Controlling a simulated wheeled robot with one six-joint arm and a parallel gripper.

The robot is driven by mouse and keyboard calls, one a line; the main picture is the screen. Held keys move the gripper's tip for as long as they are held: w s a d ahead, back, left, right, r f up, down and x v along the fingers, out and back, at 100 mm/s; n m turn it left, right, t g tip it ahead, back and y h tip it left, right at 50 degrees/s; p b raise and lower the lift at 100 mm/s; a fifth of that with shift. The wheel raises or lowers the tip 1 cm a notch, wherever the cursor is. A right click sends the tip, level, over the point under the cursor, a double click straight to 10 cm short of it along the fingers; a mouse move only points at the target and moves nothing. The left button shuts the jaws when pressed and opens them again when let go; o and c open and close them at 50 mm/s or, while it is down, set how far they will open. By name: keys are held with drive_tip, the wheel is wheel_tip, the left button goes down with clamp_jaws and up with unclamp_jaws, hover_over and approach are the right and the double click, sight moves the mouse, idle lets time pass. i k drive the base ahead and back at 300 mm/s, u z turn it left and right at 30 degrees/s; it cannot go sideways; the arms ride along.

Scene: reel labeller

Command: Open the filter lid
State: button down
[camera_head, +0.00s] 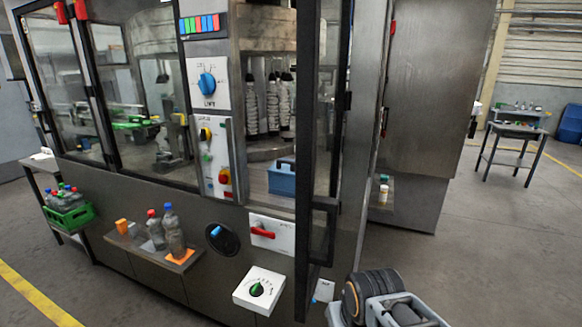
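No part in view is marked clearly as the filter lid. A round black disc with a blue handle (220,238) sits on the lower front panel of the machine and looks shut. A blue box with a handle on top (282,178) stands inside the machine's open bay. I cannot tell which of the two is the filter lid. Part of my own arm shows at the lower right edge, to the right of the machine front and apart from both. The fingers of my gripper do not show.
A framed glass door (322,130) stands swung out right of the bay. A red-handled switch (263,233) and a white dial box (259,290) are beside the disc. A shelf (150,246) with bottles juts out at left. Open floor (490,240) lies right.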

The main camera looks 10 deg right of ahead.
sight(283, 166)
drive_tip(key=k, duration=0.6)
drive_tip(key=u, duration=0.8)
drive_tip(key=i, duration=1.65)
drive_tip(key=z, duration=0.2)
